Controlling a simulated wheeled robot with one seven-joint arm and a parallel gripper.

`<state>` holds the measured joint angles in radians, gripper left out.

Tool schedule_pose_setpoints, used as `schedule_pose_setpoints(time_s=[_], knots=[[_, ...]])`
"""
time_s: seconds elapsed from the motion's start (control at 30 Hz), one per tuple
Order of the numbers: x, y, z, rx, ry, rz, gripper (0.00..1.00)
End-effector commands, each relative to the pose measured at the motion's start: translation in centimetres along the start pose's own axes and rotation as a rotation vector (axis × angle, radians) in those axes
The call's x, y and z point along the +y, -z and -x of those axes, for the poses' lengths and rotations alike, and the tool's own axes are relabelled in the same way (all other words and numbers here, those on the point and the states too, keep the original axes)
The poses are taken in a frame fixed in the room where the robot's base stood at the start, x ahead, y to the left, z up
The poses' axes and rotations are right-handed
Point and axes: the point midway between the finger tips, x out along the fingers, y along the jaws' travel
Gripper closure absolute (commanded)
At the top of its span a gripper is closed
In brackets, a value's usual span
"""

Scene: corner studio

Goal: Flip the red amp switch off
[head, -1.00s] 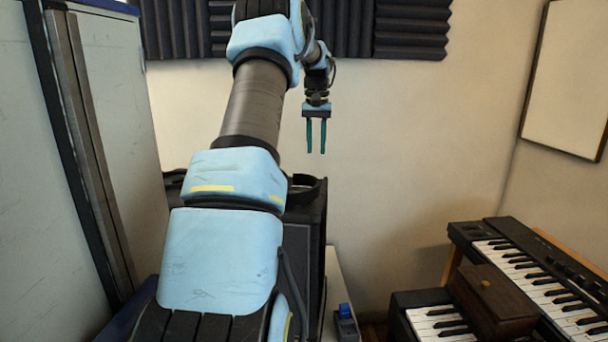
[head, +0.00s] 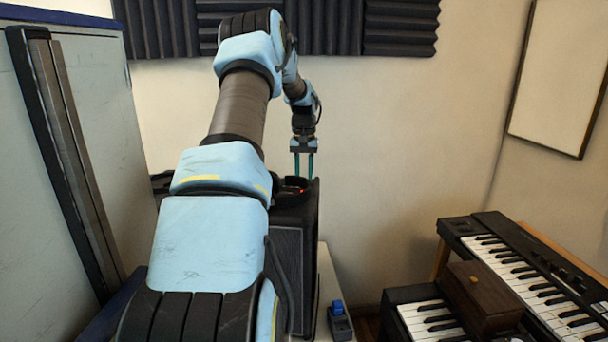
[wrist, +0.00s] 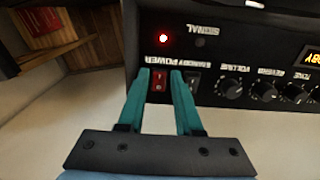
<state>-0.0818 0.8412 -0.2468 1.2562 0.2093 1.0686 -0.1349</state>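The red amp switch (wrist: 159,80), marked POWER, is on the black panel in the wrist view. The panel lettering appears upside down. My gripper (wrist: 160,72) is open, with one teal fingertip on each side of the switch; I cannot tell whether either touches it. A red light (wrist: 163,38) by the switch is lit. In the head view my gripper (head: 303,174) points down at the top of the dark amp (head: 293,262). The switch itself cannot be made out there.
A black standby switch (wrist: 194,84) sits just right of my right finger, then the volume knob (wrist: 231,90) and more knobs. A blue-topped pedal (head: 338,318) lies right of the amp. Keyboards (head: 520,265) and a wooden box (head: 482,297) stand farther right.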

Motion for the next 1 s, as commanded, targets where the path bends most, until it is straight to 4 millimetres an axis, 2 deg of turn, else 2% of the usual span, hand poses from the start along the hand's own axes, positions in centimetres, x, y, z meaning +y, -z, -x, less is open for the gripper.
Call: schedule_pose_setpoints(time_s=[0.23, 0.53, 1.0], knots=[[0.00, 0.00, -0.10, 0.000, 0.000, 0.000, 0.66], [0.00, 0.00, -0.06, 0.000, 0.000, 0.000, 1.00], [-0.01, 0.09, 0.21, -0.018, 0.000, 0.000, 1.00]])
